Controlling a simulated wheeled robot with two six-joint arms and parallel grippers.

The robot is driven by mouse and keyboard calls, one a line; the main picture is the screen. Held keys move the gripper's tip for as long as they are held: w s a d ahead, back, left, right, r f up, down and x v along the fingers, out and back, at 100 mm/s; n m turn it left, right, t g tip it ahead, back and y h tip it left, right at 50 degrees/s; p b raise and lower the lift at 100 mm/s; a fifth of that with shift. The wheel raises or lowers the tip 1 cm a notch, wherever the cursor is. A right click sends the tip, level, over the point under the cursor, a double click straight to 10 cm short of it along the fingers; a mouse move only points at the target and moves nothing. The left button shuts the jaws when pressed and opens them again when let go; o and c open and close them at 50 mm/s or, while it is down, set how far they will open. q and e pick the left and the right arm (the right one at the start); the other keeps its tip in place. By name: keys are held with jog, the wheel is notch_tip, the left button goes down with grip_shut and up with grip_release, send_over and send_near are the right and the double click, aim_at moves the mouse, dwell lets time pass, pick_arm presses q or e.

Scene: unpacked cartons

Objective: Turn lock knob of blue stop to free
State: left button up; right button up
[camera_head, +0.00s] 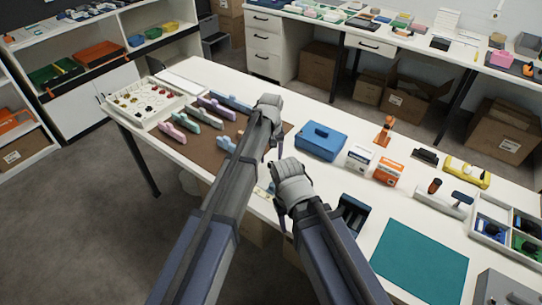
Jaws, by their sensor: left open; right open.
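Several coloured pieces with raised parts stand on a brown mat. One blue piece (232,102) is at the mat's far edge, partly hidden by my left arm. A smaller light blue piece (227,144) stands nearer, just left of that arm. I cannot tell which of them is the blue stop, and no lock knob can be made out at this size. My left gripper (272,150) is open and empty over the mat's right side. My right gripper (280,212) is open and empty near the table's front edge.
A blue box (321,141), a white carton (359,159) and an orange carton (387,171) stand right of the grippers. A white tray (107,106) of small parts is at the left. A green mat (420,262) lies bare at the right.

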aim_at(271, 163)
pick_arm(q)
notch_tip(271, 163, up, 5)
jog(key=p, duration=0.4)
jog(key=shift+r+p, duration=0.2)
jog(key=shift+p, duration=0.1)
jog(key=s+a+m, duration=0.2)
jog(key=s+a, duration=1.5)
jog(key=s, duration=0.5)
jog(key=s+d+m+y, duration=0.1)
jog(key=s+d+m, duration=0.2)
jog(key=d, duration=0.8)
jog(key=shift+s+m, duration=0.4)
jog(key=shift+s, duration=0.6)
